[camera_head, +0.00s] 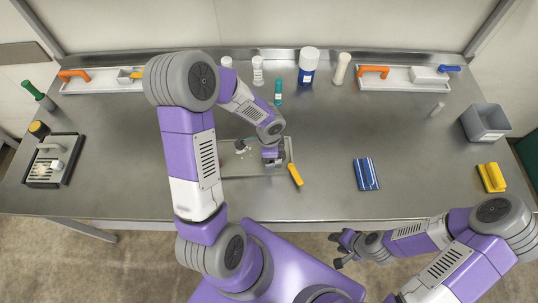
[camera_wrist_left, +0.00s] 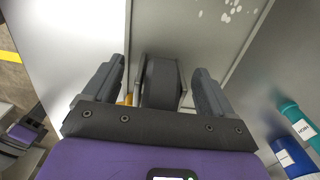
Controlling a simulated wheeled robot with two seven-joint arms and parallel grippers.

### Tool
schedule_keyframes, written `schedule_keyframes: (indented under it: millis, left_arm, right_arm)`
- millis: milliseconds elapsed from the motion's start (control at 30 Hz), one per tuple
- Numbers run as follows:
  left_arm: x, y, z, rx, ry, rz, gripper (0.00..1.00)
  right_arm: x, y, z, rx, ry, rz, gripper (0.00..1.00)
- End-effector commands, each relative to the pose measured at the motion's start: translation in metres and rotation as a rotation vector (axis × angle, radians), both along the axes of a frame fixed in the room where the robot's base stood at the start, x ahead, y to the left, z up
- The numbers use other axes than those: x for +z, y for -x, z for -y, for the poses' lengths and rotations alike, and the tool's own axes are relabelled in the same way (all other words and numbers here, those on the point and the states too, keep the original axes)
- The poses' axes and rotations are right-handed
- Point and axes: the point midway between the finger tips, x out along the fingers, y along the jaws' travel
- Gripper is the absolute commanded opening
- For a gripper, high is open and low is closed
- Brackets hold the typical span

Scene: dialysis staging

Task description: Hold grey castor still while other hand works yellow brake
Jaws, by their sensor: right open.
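The yellow brake (camera_head: 295,174) sticks out at the right edge of a flat grey plate (camera_head: 240,171) near the table's front middle. My left gripper (camera_head: 272,158) is over the plate's right side, just left of the brake, and hides most of the castor from the head view. In the left wrist view the dark grey castor wheel (camera_wrist_left: 161,82) stands between the two fingers, with gaps on both sides. A bit of yellow (camera_wrist_left: 126,100) shows beside the left finger. My right gripper (camera_head: 345,247) is open and empty, off the table's front edge.
A blue striped pad (camera_head: 366,174) and a yellow block (camera_head: 491,177) lie to the right. A grey bin (camera_head: 486,123) is at far right, a dark rack (camera_head: 53,161) at far left. Bottles, including a blue-labelled one (camera_head: 308,66), line the back.

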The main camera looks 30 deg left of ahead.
Motion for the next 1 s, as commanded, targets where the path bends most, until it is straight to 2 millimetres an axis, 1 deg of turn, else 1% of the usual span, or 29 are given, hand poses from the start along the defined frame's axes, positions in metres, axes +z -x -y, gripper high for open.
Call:
schedule_keyframes:
  millis: [267, 367, 467, 700, 800, 900, 1000]
  left_arm:
    - [0.001, 0.0, 0.0, 0.0, -0.001, 0.001, 0.85]
    - [0.008, -0.001, 0.0, 0.002, 0.0, 0.002, 0.85]
    - [0.022, -0.001, -0.001, 0.003, -0.001, 0.004, 0.85]
    - [0.075, -0.001, -0.001, 0.001, -0.002, 0.007, 0.85]
    - [0.093, -0.001, 0.0, 0.002, -0.001, 0.005, 0.85]
    - [0.108, -0.001, 0.0, 0.0, 0.0, 0.005, 0.85]
    - [0.116, 0.0, 0.0, 0.0, 0.0, 0.002, 0.85]
  right_arm:
    - [0.0, 0.0, 0.0, 0.0, 0.0, 0.0, 0.43]
    - [0.0, 0.0, 0.0, 0.0, 0.0, 0.0, 0.43]
    - [0.0, 0.0, 0.0, 0.0, 0.0, 0.0, 0.43]
    - [0.0, 0.0, 0.0, 0.0, 0.0, 0.0, 0.43]
    - [0.0, 0.0, 0.0, 0.0, 0.0, 0.0, 0.43]
    - [0.0, 0.0, 0.0, 0.0, 0.0, 0.0, 0.43]
    - [0.0, 0.0, 0.0, 0.0, 0.0, 0.0, 0.43]
